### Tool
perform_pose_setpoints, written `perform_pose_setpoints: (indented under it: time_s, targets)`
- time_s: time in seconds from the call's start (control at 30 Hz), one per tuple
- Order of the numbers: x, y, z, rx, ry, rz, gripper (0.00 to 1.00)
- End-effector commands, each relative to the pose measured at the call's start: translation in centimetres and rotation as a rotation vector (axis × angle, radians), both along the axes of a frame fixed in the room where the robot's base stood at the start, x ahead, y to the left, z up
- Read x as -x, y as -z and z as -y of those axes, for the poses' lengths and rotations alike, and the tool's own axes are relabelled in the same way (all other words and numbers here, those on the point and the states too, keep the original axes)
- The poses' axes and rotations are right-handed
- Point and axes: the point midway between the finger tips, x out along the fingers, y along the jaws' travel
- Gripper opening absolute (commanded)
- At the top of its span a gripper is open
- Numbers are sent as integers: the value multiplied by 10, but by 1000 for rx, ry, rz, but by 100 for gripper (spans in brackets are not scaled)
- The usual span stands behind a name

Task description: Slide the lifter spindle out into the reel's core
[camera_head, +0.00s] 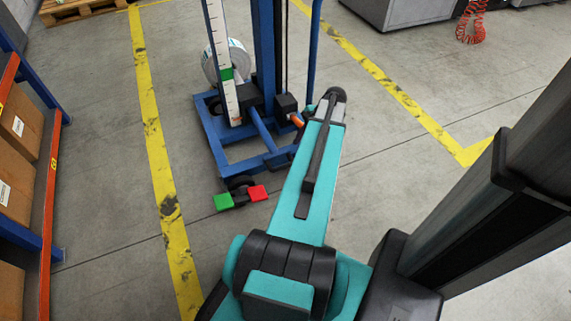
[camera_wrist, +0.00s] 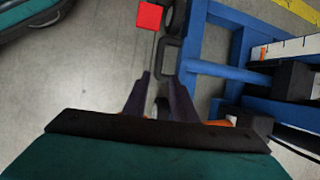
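The blue lifter (camera_head: 262,45) stands upright at top centre in the head view, with a white scale strip (camera_head: 218,40) on its left post. A pale reel (camera_head: 238,62) shows partly behind that post; its core is hidden. I cannot make out the spindle. A green pedal (camera_head: 223,202) and a red pedal (camera_head: 258,193) sit at the lifter's near end. My gripper (camera_wrist: 159,77) is open and empty in the wrist view, its dark fingers apart, beside the blue frame (camera_wrist: 210,70). The red pedal (camera_wrist: 150,16) shows beyond the fingertips.
A shelf (camera_head: 48,190) with cardboard boxes (camera_head: 22,130) stands at left. Yellow floor lines (camera_head: 150,120) run on both sides of the lifter. A wooden pallet (camera_head: 75,10) and grey machines (camera_head: 400,12) are at the back. The floor right of the lifter is clear.

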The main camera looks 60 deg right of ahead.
Motion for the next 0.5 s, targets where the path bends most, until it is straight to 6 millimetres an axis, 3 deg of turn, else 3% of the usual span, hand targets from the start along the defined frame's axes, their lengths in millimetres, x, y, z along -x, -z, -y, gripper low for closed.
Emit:
perform_pose_setpoints:
  time_s: [0.27,0.5]
  targets:
    - [-6,17,-4,-1,-1,0,25]
    - [-17,47,-11,-1,-1,0,25]
